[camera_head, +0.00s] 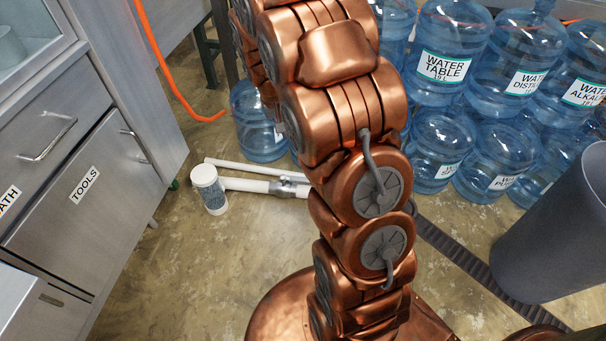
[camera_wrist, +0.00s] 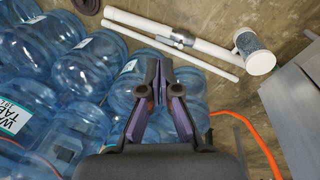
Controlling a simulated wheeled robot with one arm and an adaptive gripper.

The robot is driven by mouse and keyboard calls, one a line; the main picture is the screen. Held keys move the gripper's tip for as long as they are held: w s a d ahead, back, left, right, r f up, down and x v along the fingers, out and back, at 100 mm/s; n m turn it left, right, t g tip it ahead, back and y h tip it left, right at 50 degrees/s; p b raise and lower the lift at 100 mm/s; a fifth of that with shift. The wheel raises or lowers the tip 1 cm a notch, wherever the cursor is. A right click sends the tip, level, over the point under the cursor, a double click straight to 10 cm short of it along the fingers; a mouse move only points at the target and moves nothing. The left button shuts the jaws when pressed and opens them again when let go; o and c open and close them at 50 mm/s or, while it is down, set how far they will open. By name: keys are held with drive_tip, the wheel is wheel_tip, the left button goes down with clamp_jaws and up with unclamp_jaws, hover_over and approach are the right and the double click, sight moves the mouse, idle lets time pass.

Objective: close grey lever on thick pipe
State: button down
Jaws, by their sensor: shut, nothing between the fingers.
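The thick white pipe (camera_wrist: 212,49) lies on the floor at the top of the wrist view, beside a thinner white pipe (camera_wrist: 200,65). A grey metal fitting with the lever (camera_wrist: 182,38) sits around the thick pipe; its exact lever position is too small to tell. In the head view, the thick pipe (camera_head: 246,185) and the fitting (camera_head: 287,188) show left of my arm, which hides their right part. My gripper (camera_wrist: 158,68) is shut and empty. In the wrist view its tips appear below the pipes, over the blue jugs, apart from the lever. The head view hides the gripper.
A white cylindrical end piece (camera_head: 209,189) joins the thick pipe's left end. Stacked blue water jugs (camera_head: 438,148) fill the back right. A metal cabinet (camera_head: 95,175) stands left, and an orange hose (camera_head: 165,70) hangs nearby. A grey bin (camera_head: 555,235) stands right. Floor in front of the pipes is clear.

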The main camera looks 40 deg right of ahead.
drive_tip(key=w+d+f+m+b, duration=0.1)
drive_tip(key=w+d+f, duration=0.3)
drive_tip(key=f, duration=0.2)
drive_tip(key=w+d+f+t+b, duration=0.1)
drive_tip(key=w+d+f, duration=0.25)
drive_tip(key=f, duration=0.25)
drive_tip(key=w+d+f+m+b, duration=0.1)
drive_tip(key=w+d+f, duration=0.25)
drive_tip(key=f, duration=0.25)
drive_tip(key=m+t+b, duration=0.2)
drive_tip(key=b, duration=0.1)
hover_over(295, 179)
drive_tip(key=d, duration=0.4)
wheel_tip(295, 179, down, 21)
drive_tip(key=shift+w+d+f+h, duration=0.25)
drive_tip(key=shift+d+f+h, duration=0.1)
drive_tip(key=shift+f, duration=0.25)
wheel_tip(295, 179, down, 9)
drive_tip(key=b, duration=0.3)
drive_tip(key=shift+s+a+f, duration=0.15)
drive_tip(key=shift+s+a, duration=0.05)
